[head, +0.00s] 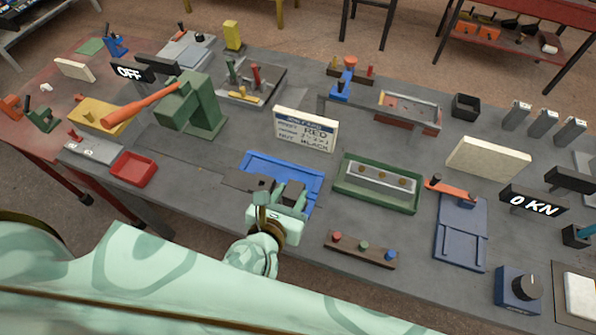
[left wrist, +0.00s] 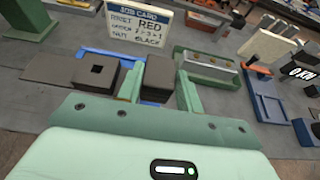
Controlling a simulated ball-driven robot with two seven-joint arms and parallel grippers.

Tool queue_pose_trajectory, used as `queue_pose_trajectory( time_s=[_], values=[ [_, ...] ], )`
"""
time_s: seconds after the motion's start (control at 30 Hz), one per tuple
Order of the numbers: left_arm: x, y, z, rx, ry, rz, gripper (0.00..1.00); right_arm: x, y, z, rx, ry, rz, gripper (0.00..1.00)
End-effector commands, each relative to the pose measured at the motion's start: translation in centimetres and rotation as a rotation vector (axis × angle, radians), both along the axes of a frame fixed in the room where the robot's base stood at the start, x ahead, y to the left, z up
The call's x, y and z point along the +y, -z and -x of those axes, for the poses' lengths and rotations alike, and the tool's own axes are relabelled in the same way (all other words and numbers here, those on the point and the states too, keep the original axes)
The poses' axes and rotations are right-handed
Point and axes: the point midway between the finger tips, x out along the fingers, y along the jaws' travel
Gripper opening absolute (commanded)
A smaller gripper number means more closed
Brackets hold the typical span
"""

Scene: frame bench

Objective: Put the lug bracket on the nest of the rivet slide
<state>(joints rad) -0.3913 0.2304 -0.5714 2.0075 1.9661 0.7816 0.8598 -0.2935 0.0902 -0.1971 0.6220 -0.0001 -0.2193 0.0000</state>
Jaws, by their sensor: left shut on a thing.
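My left gripper (head: 279,193) is shut on a dark grey block-like piece, which I take to be the lug bracket (head: 294,189). In the left wrist view the piece (left wrist: 158,75) shows between the two green fingers of the gripper (left wrist: 159,88). It is over or in a blue tray (head: 262,163); whether it touches the tray I cannot tell. A second dark block (left wrist: 97,72) with a square hole lies just left of the fingers; I cannot tell whether the two are joined. I cannot tell for certain which fixture is the rivet slide. My right gripper is not in view.
A white card (head: 306,129) stands behind the blue tray. A green tray (head: 378,183) with a metal bar is to the right, then a blue-grey fixture (head: 461,232) with an orange lever. A button strip (head: 360,250) lies in front. A green press (head: 201,105) stands left.

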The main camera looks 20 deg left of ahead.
Motion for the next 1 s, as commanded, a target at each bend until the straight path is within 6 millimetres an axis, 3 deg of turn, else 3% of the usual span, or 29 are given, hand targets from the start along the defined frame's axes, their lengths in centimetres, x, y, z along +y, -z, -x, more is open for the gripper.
queue_pose_trajectory(
  time_s=[0.17, 0.23, 0.3, 0.4, 0.67, 0.9, 1.0],
  values=[
    [0.2, 2.6, -5.3, -0.007, -0.001, -0.001, 0.0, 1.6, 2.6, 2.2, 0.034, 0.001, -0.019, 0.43],
    [0.3, 3.6, -7.3, -0.007, -0.002, -0.001, 0.0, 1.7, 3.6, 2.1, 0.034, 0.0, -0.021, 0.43],
    [0.4, 5.8, -8.5, -0.003, -0.002, -0.001, 0.0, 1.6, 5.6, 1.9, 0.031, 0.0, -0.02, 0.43],
    [0.4, 7.4, -9.9, -0.002, -0.002, -0.001, 0.0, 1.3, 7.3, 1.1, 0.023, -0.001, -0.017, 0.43],
    [0.5, 8.5, -11.4, -0.003, -0.001, 0.0, 0.0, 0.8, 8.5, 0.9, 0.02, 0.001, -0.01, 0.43],
    [0.5, 12.1, -11.9, 0.0, -0.001, 0.001, 0.0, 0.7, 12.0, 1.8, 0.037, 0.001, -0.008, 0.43],
    [0.5, 12.3, -11.9, -0.002, 0.0, 0.0, 0.0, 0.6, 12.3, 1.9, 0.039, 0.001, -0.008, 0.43]
  ],
)
